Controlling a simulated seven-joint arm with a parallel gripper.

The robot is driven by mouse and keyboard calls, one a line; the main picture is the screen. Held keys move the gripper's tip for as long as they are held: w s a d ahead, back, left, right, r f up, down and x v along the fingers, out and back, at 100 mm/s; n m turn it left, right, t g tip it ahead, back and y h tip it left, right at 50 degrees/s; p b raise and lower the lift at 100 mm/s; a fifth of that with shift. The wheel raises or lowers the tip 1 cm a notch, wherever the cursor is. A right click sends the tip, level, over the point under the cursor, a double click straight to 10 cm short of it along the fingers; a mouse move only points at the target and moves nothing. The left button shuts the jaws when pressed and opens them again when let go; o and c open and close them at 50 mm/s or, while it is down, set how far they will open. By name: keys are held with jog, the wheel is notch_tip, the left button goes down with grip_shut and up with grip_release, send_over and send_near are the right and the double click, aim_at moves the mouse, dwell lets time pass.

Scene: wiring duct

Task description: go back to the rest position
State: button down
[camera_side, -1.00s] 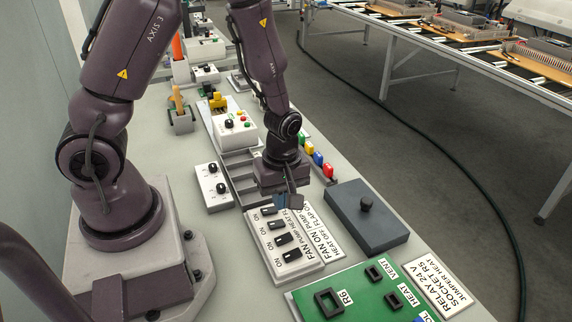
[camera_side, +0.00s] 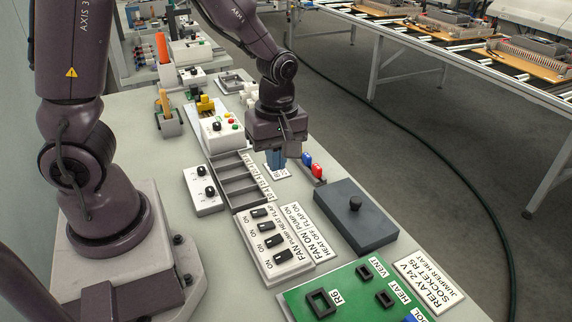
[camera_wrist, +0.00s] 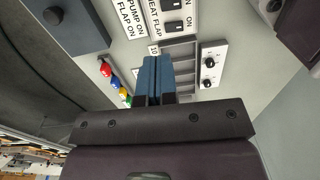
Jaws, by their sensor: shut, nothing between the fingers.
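My gripper (camera_side: 275,160) hangs over the bench in the side view, above a small white label plate beside the grey slotted tray (camera_side: 232,168). Its blue fingers are together and hold nothing. In the wrist view the closed fingers of my gripper (camera_wrist: 153,75) point toward the switch panel. The white switch panel (camera_side: 287,268) with several black rocker switches lies nearer the camera, clear of the gripper. It also shows in the wrist view (camera_wrist: 188,5).
A dark grey box with a knob (camera_side: 340,218) and red and blue pieces (camera_side: 314,167) lie right of the gripper. A green board (camera_side: 340,300) is at the front. A white box with colored buttons (camera_side: 222,133) stands behind the tray. The aisle floor at right carries a black cable (camera_side: 440,170).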

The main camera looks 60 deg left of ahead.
jog(key=s+d+r+m+t, duration=0.1)
jog(key=s+r+m+t, duration=0.2)
jog(key=r+m, duration=0.5)
jog(key=s+r+m+t, duration=0.3)
jog(key=s+r+m, duration=0.3)
jog(key=r+m, duration=0.3)
jog(key=shift+d+m, duration=0.4)
